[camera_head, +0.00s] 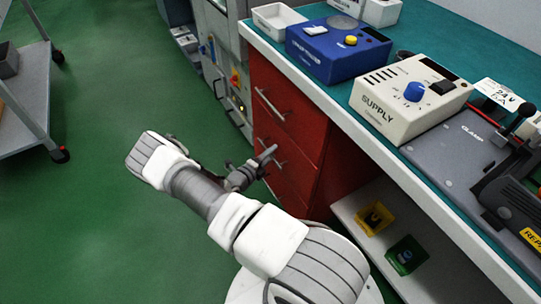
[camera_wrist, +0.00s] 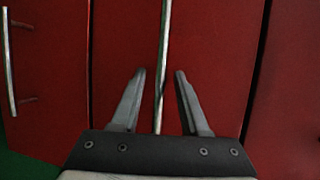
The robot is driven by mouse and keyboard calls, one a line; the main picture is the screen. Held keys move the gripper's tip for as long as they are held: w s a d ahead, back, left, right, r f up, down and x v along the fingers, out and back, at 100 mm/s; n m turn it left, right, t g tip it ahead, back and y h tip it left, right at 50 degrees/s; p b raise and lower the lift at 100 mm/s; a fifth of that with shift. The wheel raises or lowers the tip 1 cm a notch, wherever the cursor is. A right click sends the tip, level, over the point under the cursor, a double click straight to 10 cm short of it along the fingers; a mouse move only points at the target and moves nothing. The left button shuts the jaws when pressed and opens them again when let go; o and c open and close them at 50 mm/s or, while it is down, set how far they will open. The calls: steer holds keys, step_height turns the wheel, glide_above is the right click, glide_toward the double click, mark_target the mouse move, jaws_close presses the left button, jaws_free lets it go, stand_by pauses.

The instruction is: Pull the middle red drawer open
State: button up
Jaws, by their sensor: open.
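The middle red drawer (camera_head: 294,158) is in the red cabinet under the bench, partly behind my arm in the head view. Its front also fills the centre of the wrist view (camera_wrist: 120,45). Its bar handle (camera_wrist: 164,50) runs upright through the middle of the wrist view. My gripper (camera_wrist: 160,75) is open, with one finger on each side of the bar and a gap to both. In the head view my gripper (camera_head: 268,155) is at the cabinet front. The drawer looks closed. Contact with the bar cannot be seen.
The upper drawer handle (camera_head: 270,104) sits above my gripper. A neighbouring handle (camera_wrist: 10,62) shows at left in the wrist view. The bench (camera_head: 345,100) carries a blue box (camera_head: 325,55) and a supply box (camera_head: 410,100). A cart (camera_head: 30,95) stands left; green floor between is clear.

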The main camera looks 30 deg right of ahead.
steer(key=shift+c, duration=0.3)
jaws_close()
stand_by(1.2)
